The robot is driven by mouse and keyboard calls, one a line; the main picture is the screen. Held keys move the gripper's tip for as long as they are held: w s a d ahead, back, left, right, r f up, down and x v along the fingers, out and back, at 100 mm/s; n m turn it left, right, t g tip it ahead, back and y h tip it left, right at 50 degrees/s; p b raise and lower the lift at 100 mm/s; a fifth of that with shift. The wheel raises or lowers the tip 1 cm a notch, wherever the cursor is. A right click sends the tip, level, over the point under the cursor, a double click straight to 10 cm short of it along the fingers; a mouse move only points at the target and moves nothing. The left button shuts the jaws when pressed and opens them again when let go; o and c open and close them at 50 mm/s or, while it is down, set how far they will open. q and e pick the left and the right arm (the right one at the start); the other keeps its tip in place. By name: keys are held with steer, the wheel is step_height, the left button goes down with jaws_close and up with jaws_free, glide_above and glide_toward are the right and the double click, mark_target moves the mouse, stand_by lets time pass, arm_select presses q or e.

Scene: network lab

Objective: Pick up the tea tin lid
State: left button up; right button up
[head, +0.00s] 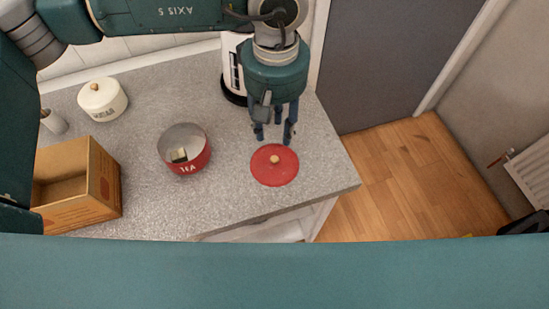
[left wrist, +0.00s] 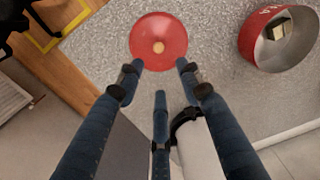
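The tea tin lid (head: 274,165) is a flat red disc with a small wooden knob, lying on the grey worktop near its right end. It also shows in the left wrist view (left wrist: 158,36) at the top centre. The red tea tin (head: 184,150) stands open to its left, with a small pale item inside; the left wrist view shows it at the top right (left wrist: 279,38). My left gripper (head: 274,138) is open and empty, above the worktop just behind the lid, fingers pointing down. The lid lies beyond its fingertips in the wrist view. My right gripper is not in view.
An open cardboard box (head: 105,182) stands at the left. A cream lidded pot (head: 102,99) is behind it. A white and black appliance (head: 232,75) stands behind my left gripper. The worktop (head: 228,200) is clear around the lid, and its right edge is close.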

arm_select(q)
steer(key=p, duration=0.1)
glide_above(274, 158)
steer(key=f, duration=0.2)
steer(key=w+f, duration=0.1)
steer(key=f, duration=0.1)
steer(key=shift+d, duration=0.15)
steer(key=shift+s+f+p, duration=0.2)
steer(key=shift+f+p, duration=0.15)
steer(key=f+p, duration=0.2)
steer(key=f, duration=0.1)
steer(key=shift+s+f, duration=0.25)
steer(key=shift+s, duration=0.15)
steer(key=shift+f, duration=0.55)
jaws_close()
